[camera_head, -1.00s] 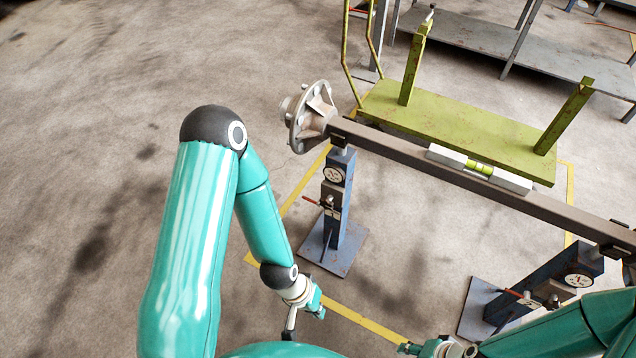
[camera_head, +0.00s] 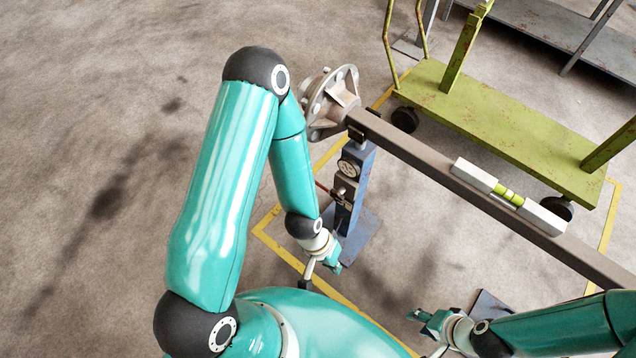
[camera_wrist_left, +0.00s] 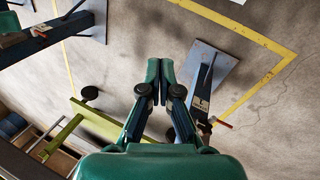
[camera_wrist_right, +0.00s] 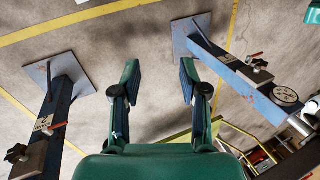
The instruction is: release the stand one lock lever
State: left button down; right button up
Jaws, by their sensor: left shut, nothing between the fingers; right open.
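A blue stand (camera_head: 347,200) with a round gauge holds up the hub end of the axle. Its lock lever (camera_head: 325,190), with a red handle, sticks out to the left at mid-column. Its number is not readable in the head view. My left gripper (camera_head: 335,268) is shut and empty, low in front of this stand and apart from the lever. In the left wrist view, the shut fingers (camera_wrist_left: 160,70) are beside a stand (camera_wrist_left: 200,108) with a red lever (camera_wrist_left: 222,123). My right gripper (camera_head: 418,316) is open and empty; its fingers (camera_wrist_right: 160,72) point between two stands.
The brown axle beam (camera_head: 420,160) carries a level (camera_head: 508,195) and ends in a hub (camera_head: 330,100). A green cart (camera_head: 500,130) stands behind it. A stand marked 2 (camera_wrist_right: 43,122) is in the right wrist view. Yellow floor lines (camera_head: 280,250) surround the stands; the floor left is clear.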

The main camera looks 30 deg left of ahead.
aim_at(317, 183)
jog(key=shift+o, duration=0.8)
jog(key=shift+f, duration=0.2)
pick_arm(q)
jog(key=w+a+f+m+t+y+b, duration=0.15)
jog(key=w+a+f+t+b, duration=0.75)
jog(key=w+a+f+b, duration=0.95)
jog(key=a+r+m+t+y+b, duration=0.1)
jog(key=a+r+t+b, duration=0.2)
jog(key=b, duration=0.9)
jog(key=a+r, duration=0.2)
jog(key=a, duration=0.1)
pick_arm(e)
notch_tip(317, 183, down, 30)
pick_arm(q)
jog(key=shift+w+m, duration=0.15)
jog(key=shift+m, duration=0.1)
pick_arm(e)
jog(key=shift+f, duration=0.15)
